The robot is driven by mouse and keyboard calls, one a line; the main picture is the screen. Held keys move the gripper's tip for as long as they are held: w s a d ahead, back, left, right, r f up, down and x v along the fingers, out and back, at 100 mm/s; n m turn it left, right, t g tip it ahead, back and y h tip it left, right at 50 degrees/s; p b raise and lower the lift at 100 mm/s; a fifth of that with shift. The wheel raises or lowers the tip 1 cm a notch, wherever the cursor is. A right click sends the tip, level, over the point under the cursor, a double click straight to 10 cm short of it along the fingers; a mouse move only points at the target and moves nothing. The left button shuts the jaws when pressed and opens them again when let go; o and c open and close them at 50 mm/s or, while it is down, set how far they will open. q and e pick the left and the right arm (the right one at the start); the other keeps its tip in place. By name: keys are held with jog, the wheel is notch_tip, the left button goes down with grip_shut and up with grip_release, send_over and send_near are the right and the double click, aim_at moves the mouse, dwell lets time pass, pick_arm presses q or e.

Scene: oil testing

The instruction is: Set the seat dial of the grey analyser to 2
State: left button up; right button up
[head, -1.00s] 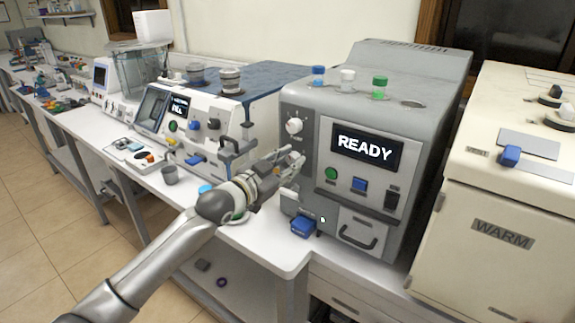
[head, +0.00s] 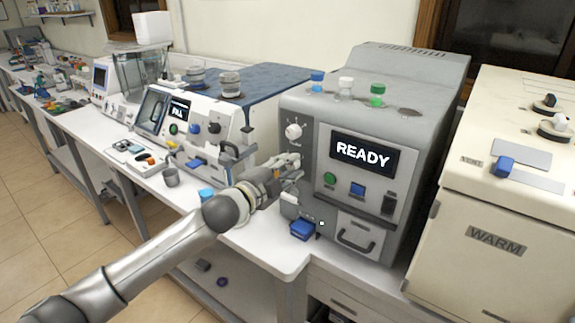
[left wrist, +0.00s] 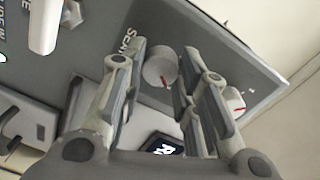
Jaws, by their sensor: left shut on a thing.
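The grey analyser (head: 375,95) stands on the bench and its screen (head: 362,155) reads READY. My left gripper (head: 292,164) is at the left of its front panel, just below an upper white dial (head: 293,131). In the left wrist view, the seat dial (left wrist: 160,69), a pale round knob with a red mark, lies between the two fingers of my gripper (left wrist: 160,62), which is shut on it. Part of a label beginning "SEA" shows beside it. The number the mark points at cannot be read. In the head view the gripper hides this dial. My right gripper is out of view.
Green (head: 330,179) and blue (head: 357,189) buttons and a drawer handle (head: 356,240) are on the analyser front. A blue block (head: 302,229) sits at its lower left. A cream WARM cabinet (head: 490,200) stands close on the right. A grey cup (head: 171,177) stands on the bench.

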pick_arm(q)
jog(key=shift+m, duration=0.6)
jog(key=shift+f, duration=0.1)
jog(key=o, duration=1)
jog(key=shift+s+a, duration=0.1)
jog(key=v, duration=1.1)
jog(key=shift+s+a, duration=0.2)
jog(key=shift+s, duration=0.15)
